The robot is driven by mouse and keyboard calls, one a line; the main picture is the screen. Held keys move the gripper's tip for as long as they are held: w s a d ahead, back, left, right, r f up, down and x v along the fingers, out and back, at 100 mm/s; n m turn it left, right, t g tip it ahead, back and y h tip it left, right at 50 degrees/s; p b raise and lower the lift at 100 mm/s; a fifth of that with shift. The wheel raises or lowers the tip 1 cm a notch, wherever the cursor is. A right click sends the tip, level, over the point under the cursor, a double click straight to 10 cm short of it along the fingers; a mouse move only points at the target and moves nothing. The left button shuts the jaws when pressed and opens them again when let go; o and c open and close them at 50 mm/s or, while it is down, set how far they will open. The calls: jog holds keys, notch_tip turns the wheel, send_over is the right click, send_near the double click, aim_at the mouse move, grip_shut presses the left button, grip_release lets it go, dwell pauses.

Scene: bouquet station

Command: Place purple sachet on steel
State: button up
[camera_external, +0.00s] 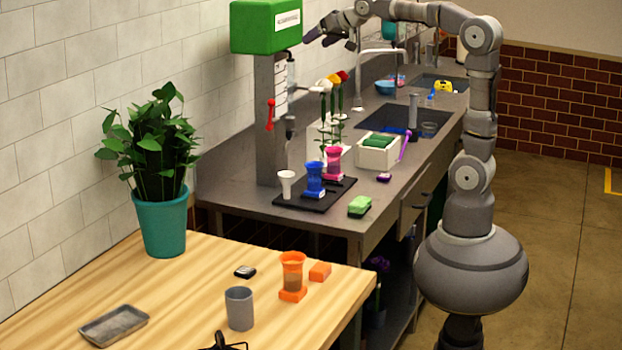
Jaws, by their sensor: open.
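A small purple object (384,177), which looks like the purple sachet, lies on the grey steel-looking counter (345,215). It is near the front edge, right of the black mat and in front of the white box. My gripper (316,40) is high over the back of the counter, beside the green box-topped stand. It is open, far from the purple object, and nothing shows in it. The fingertips are small in the picture and the dark stand is close behind them.
A black mat (290,203) holds blue, pink and white vessels. The wooden table (190,290) carries a plant pot (163,222), grey cup (239,308) and metal tray (114,326).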

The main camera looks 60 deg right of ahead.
jog(key=s+a+r+n+t+y, duration=0.1)
jog(key=s+a+r+n+t, duration=0.1)
jog(key=r, duration=0.7)
jog(key=s+a+r+n+t+y, duration=0.1)
jog(key=s+a+r+n+t, duration=0.1)
jog(key=s+a+r+n, duration=0.2)
jog(key=s+a+r, duration=0.2)
jog(key=a+r, duration=0.2)
jog(key=a, duration=0.1)
jog(key=shift+s+a+r+t+y, duration=0.2)
jog(key=shift+r+t+y, duration=0.1)
jog(key=shift+r+y, duration=0.1)
